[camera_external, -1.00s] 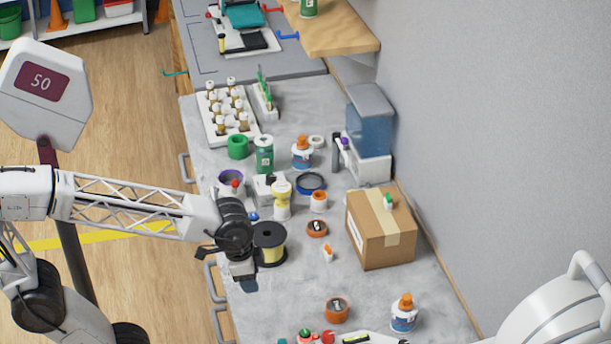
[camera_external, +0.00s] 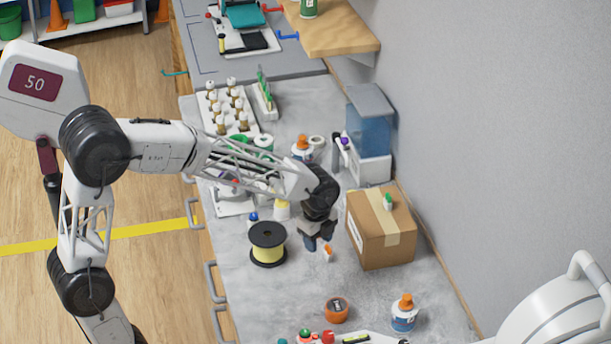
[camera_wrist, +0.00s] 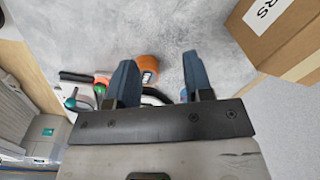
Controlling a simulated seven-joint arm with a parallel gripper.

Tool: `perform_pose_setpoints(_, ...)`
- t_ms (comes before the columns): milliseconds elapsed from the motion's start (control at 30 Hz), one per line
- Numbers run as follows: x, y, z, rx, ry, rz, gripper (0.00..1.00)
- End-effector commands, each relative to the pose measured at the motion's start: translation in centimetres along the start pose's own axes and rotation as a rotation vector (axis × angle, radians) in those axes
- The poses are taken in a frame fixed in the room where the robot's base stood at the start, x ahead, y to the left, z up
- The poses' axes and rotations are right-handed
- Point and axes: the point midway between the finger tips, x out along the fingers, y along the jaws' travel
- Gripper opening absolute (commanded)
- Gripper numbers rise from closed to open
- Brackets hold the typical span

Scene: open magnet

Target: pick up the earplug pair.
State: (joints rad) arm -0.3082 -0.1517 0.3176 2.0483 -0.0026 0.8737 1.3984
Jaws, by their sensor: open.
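A small orange-and-white item (camera_external: 328,253), which looks like the earplug pair but is too small to be sure, lies on the grey worktop left of the cardboard box. My gripper (camera_external: 319,243) is right beside it in the external view, pointing down, with its fingertips close to the item. Whether they touch it I cannot tell. In the wrist view my gripper (camera_wrist: 160,80) shows two blue fingers spread apart with nothing visible held between them. The item cannot be made out in the wrist view.
The cardboard box (camera_external: 381,228) stands close on the right, also in the wrist view (camera_wrist: 285,35). A black-and-yellow spool (camera_external: 268,245) stands left.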

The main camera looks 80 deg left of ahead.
Motion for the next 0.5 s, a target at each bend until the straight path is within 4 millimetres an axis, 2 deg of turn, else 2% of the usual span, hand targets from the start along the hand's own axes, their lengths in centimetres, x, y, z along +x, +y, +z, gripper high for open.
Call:
perform_pose_setpoints(33,0.9,-1.3,0.7,0.034,-0.002,0.009,0.47)
perform_pose_setpoints(200,3.7,-5.0,2.7,0.173,-0.005,0.032,0.47)
perform_pose_setpoints(400,6.1,-7.7,4.5,0.285,-0.004,0.049,0.47)
perform_pose_setpoints(500,6.7,-8.3,4.9,0.313,-0.003,0.052,0.47)
